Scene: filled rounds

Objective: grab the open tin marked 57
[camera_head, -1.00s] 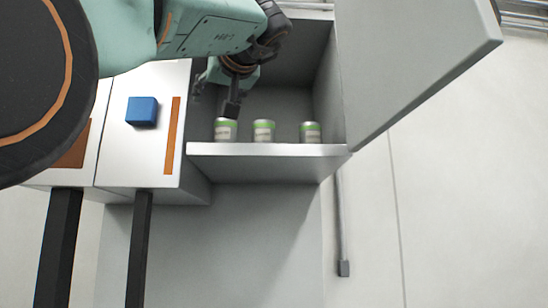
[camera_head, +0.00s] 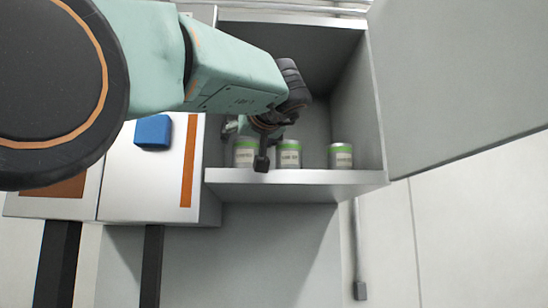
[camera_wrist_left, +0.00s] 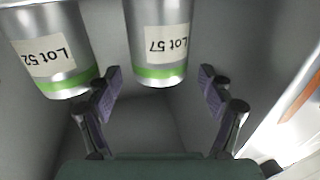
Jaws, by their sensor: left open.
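The tin marked Lot 57 (camera_wrist_left: 160,42) is silver with a pale label and a green band. It appears upside down in the left wrist view, between and beyond my gripper's fingers. By its place it is the leftmost tin (camera_head: 243,154) in the head view, partly hidden by a finger. I cannot tell whether its top is open. My left gripper (camera_head: 247,143) is open at this tin, one dark finger passing in front of its right side. The left wrist view shows the open fingers (camera_wrist_left: 158,80) empty, without visible contact.
A tin marked Lot 52 (camera_wrist_left: 52,55) stands close beside it, the middle tin (camera_head: 289,155) in the head view. A third tin (camera_head: 341,156) is farther right. The cabinet shelf (camera_head: 300,178) has side walls. A blue block (camera_head: 153,131) lies left; an open door (camera_head: 450,90) is right.

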